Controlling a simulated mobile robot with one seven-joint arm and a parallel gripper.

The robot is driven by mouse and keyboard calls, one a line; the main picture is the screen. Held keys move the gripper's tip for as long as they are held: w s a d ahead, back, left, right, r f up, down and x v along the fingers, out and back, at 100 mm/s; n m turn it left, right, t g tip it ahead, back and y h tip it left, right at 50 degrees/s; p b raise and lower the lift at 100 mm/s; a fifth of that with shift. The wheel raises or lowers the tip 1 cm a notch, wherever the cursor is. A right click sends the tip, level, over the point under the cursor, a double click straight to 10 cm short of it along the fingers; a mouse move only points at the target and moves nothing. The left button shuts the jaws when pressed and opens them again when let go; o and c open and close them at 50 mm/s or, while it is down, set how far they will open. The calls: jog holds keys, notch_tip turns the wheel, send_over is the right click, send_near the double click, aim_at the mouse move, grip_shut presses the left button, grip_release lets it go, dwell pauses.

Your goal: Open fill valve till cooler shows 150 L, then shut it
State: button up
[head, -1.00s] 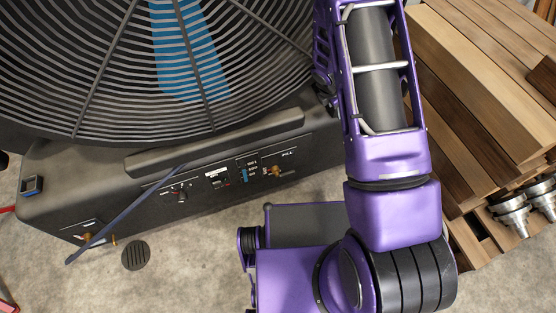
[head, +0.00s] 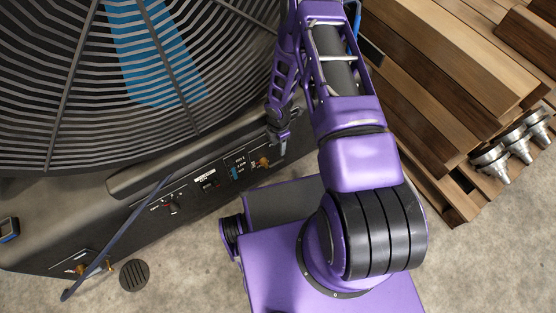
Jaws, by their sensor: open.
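The cooler (head: 112,187) is a large dark fan unit with a round grille and a control panel along its lower front. A brass valve (head: 263,162) sits at the panel's right end, beside a small blue level strip (head: 236,173); the markings are too small to read. A second brass fitting (head: 82,268) is at the lower left of the panel. My gripper (head: 281,147) is open, pointing down just above and right of the right-hand brass valve. I cannot tell whether it touches the valve. The fingertips are small and partly dark against the panel.
Stacked wooden planks and a pallet (head: 440,75) stand at the right, with several metal flanged parts (head: 515,145) on the pallet. A dark strap (head: 120,235) hangs across the panel. A round floor drain (head: 134,275) lies on the concrete.

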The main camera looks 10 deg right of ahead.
aim_at(279, 162)
notch_tip(279, 162, down, 12)
jog(key=shift+r+b, duration=0.25)
jog(key=shift+b, duration=0.65)
grip_shut()
dwell(0.8)
